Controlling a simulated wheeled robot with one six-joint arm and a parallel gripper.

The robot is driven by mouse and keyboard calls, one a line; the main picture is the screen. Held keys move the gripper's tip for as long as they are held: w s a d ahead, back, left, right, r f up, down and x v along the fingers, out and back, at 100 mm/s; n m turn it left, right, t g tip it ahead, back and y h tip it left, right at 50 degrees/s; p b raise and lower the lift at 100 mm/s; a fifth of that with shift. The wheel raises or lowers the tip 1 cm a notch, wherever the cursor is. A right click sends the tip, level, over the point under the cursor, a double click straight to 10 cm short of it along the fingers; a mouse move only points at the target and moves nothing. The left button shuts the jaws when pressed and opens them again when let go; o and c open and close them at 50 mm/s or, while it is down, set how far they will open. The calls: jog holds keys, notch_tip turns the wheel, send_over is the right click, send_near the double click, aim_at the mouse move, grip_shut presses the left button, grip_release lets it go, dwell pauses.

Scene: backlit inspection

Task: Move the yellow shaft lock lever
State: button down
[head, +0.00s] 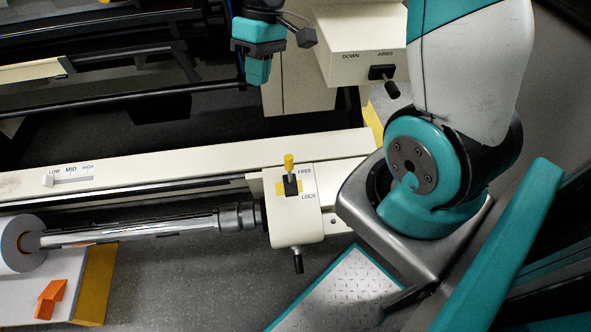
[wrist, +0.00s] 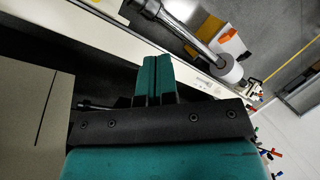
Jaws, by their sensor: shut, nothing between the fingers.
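The yellow shaft lock lever (head: 289,162) stands on a cream housing (head: 294,215) in the head view. Its yellow tip points up beside the FREE label, above a black slot with a yellow patch, and LOCK is printed below. My gripper (head: 257,76) is up and to the left of the lever in the head view, apart from it. In the wrist view its two teal fingers (wrist: 155,62) are together with nothing between them. I cannot make out the lever in the wrist view.
A metal shaft (head: 145,230) runs left from the housing to a white roll (head: 15,245). An orange block (head: 50,298) lies below it. A cream box with a black lever (head: 383,72), marked DOWN, stands at upper right. A LOW–MID–HIGH slider (head: 70,179) sits on the rail.

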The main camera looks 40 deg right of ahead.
jog(key=m+b, duration=0.2)
jog(key=b, duration=0.4)
send_near(289, 170)
jog(key=w+d+r, duration=0.2)
jog(key=w+d, duration=0.1)
jog(key=d, duration=0.2)
jog(key=shift+g+y, duration=0.4)
jog(key=shift+g, duration=0.1)
jog(key=b+x, duration=0.1)
jog(key=x, duration=0.3)
jog(key=b+x, duration=0.1)
jog(key=x, duration=0.4)
jog(key=shift+w+a+b, duration=0.1)
jog(key=shift+w+b, duration=0.1)
jog(key=shift+b, duration=0.15)
jog(key=shift+a+f, duration=0.2)
jog(key=shift+f, duration=0.2)
